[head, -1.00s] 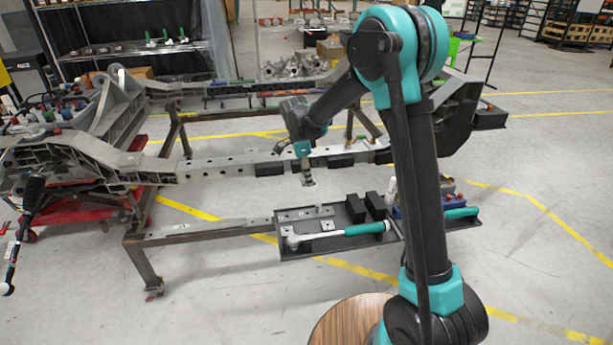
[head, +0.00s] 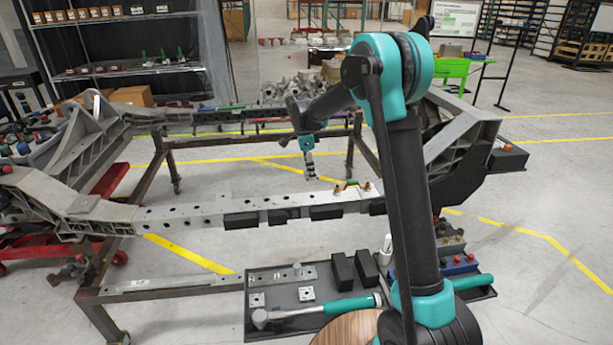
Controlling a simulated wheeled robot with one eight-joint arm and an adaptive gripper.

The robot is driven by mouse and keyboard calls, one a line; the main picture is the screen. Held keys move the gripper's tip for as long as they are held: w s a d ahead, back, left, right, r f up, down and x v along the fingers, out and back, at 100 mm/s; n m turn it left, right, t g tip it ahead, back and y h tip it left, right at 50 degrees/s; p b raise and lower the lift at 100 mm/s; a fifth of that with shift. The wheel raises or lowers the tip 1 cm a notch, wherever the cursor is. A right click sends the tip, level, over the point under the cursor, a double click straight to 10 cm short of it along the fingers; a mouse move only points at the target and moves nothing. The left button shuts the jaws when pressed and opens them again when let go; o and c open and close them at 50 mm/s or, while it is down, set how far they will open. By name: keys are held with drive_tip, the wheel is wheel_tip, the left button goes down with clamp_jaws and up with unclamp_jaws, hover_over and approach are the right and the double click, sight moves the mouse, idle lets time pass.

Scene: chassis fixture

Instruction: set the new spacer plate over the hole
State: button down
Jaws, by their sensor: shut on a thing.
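My gripper (head: 311,174) hangs pointing down above the near chassis rail, toward its right half. It is shut on the new spacer plate, which shows only as a tiny dark-grey piece at the fingertips; its outline is hard to make out. The grey chassis rail (head: 170,219) has a row of dark holes along it. The plate is apart from the rail, above its top face. Which hole belongs to the plate cannot be told from this view.
A dark tray (head: 278,323) in front holds small square plates (head: 306,294), a grey strip (head: 268,277), black blocks (head: 343,270) and a teal-handled tool (head: 350,306). Copper-coloured pieces (head: 338,192) and a green one stand on the rail right of my gripper. Black blocks (head: 240,221) line its side.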

drive_tip(key=shift+w+d+r, duration=0.1)
drive_tip(key=shift+w, duration=0.3)
drive_tip(key=shift+w+f, duration=0.2)
drive_tip(key=shift+f, duration=0.1)
hover_over(312, 196)
drive_tip(key=shift+s+a+f, duration=0.1)
drive_tip(key=shift+f, duration=1.1)
drive_tip(key=shift+s+a+f, duration=0.1)
drive_tip(key=shift+f, duration=1.1)
drive_tip(key=shift+f, duration=0.15)
drive_tip(key=shift+f, duration=1.7)
drive_tip(key=shift+f, duration=0.35)
drive_tip(key=c, duration=0.8)
unclamp_jaws()
